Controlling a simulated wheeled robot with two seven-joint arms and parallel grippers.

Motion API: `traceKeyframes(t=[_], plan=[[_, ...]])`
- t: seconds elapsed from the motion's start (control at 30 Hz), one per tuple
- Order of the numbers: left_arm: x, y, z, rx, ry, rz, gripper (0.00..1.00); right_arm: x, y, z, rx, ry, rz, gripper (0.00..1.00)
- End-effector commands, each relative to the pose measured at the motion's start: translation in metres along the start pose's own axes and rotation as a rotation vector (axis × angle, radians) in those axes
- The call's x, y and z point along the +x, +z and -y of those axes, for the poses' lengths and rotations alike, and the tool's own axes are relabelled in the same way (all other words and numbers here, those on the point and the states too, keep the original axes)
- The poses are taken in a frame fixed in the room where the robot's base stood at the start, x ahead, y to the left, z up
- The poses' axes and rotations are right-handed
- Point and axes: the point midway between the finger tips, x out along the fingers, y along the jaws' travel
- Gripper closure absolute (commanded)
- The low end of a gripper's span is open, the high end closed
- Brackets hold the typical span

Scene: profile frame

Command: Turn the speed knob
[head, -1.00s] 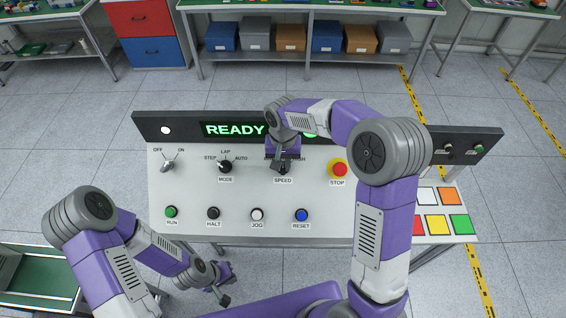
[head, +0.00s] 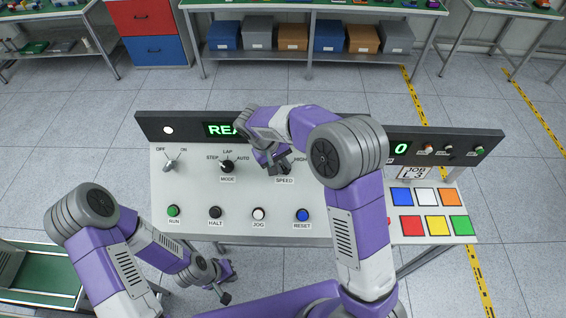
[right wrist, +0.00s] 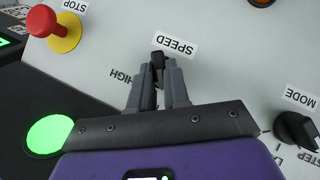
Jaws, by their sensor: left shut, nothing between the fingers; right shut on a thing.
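The speed knob (right wrist: 157,60) is a small dark knob beside its SPEED label, seen in the right wrist view between the tips of my right gripper (right wrist: 160,78). The gripper is shut on it. In the head view my right gripper (head: 278,168) is above the SPEED label (head: 285,181), and the hand and arm hide most of the knob and its scale. The HIGH mark shows right of it. My left gripper (head: 224,285) is shut and empty, low in front of the panel's near edge.
The mode knob (head: 227,166) and an OFF/ON switch (head: 170,165) are to the left. The red stop button (right wrist: 58,30) shows in the right wrist view; my arm hides it in the head view. Run (head: 173,211), halt (head: 215,213), jog (head: 258,214) and reset (head: 302,215) buttons line the front.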

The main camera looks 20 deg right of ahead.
Motion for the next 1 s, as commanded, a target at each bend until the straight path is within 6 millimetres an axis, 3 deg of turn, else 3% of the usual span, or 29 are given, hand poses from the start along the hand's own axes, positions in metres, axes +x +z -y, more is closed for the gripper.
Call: traceKeyframes(t=[0.5, 1.0], plan=[[0.0072, -0.0003, 0.0027, 0.0, 0.0, 0.0, 1.0, 0.0026, 0.0015, 0.0064, -0.272, 0.227, 0.003, 1.0], [0.0087, -0.0004, 0.0032, 0.0, 0.0, 0.0, 1.0, 0.0029, 0.0021, 0.0071, -0.329, 0.274, 0.005, 1.0]])
